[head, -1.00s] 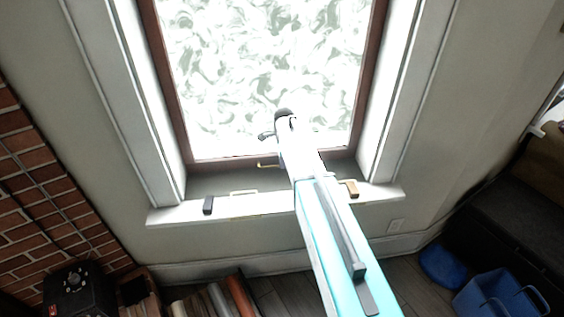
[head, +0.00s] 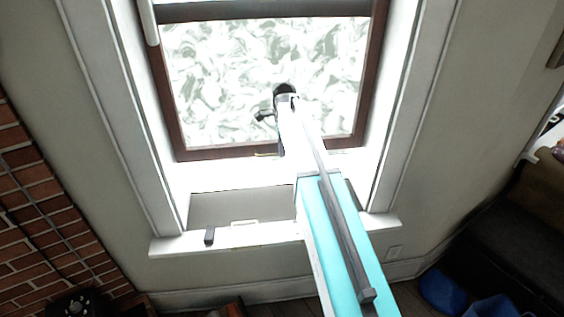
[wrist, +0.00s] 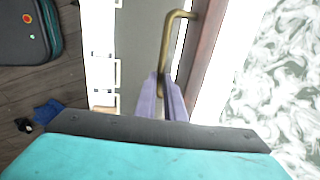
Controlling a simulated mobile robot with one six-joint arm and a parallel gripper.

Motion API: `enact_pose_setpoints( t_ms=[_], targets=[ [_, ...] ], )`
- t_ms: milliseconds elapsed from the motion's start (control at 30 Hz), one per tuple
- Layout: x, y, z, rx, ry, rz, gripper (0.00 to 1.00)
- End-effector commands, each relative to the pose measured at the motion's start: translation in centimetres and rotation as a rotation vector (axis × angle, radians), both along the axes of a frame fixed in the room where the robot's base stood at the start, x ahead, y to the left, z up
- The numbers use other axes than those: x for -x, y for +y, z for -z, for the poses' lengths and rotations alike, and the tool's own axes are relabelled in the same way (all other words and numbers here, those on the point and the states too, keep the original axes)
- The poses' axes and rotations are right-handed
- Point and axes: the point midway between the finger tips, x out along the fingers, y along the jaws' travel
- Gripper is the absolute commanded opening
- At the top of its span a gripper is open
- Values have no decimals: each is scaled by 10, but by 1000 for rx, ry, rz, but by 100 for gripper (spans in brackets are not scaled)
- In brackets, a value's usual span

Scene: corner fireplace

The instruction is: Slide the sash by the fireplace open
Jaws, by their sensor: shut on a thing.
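The window sash has a dark red-brown frame (head: 215,153) around bright swirl-patterned glass. It stands raised, with a bright gap between its bottom rail and the sill (head: 270,233). In the wrist view the sash frame (wrist: 204,48) runs down beside a bent brass handle (wrist: 175,32). My gripper (wrist: 163,88) is shut on the lower part of that handle. In the head view my arm hides most of the handle and the fingertips.
The brick fireplace (head: 45,215) is at the left. A dark bench (head: 505,230) and blue items (head: 442,292) stand at the lower right.

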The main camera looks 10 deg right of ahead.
Motion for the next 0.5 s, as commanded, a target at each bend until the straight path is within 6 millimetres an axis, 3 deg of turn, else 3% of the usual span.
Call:
enact_pose_setpoints(
  t_ms=[33, 200, 500],
  targets=[
    [-2, 0, -17, 0, -7, 0, 0],
    [-2, 0, -38, 0, -7, -1, 0],
    [-2, 1, -44, 0, -5, -1, 0]
  ],
)
